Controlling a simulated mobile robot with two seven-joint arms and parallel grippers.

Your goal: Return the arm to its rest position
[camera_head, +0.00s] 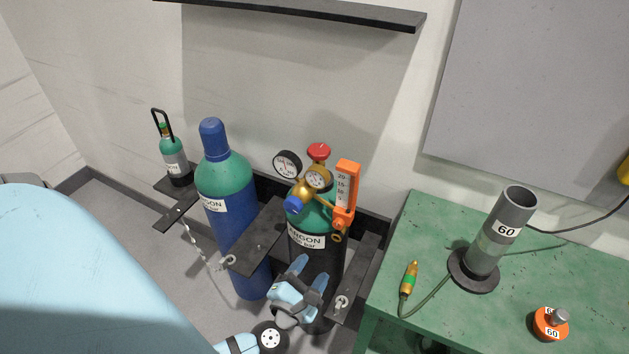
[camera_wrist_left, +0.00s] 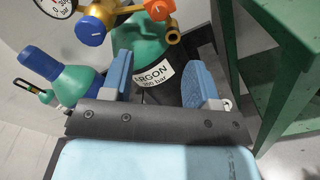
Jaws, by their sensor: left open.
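My left gripper (camera_head: 309,272) is open, with its two blue fingers apart and nothing between them. It is low in front of the black and green argon cylinder (camera_head: 316,250), which carries a regulator with gauges (camera_head: 318,178). In the left wrist view the fingers (camera_wrist_left: 161,78) stand on either side of the cylinder's white label (camera_wrist_left: 152,82); I cannot tell the gap to it. The gripper's own body hides the lower part of the cylinder there. My right gripper is not in view.
A blue cylinder with a green shoulder (camera_head: 227,180) and a small green cylinder (camera_head: 173,160) stand to the left. Dark bracket plates (camera_head: 258,238) flank the argon cylinder. A green table (camera_head: 430,225) at right bears a grey tube (camera_head: 497,235) and an orange weight (camera_head: 548,328).

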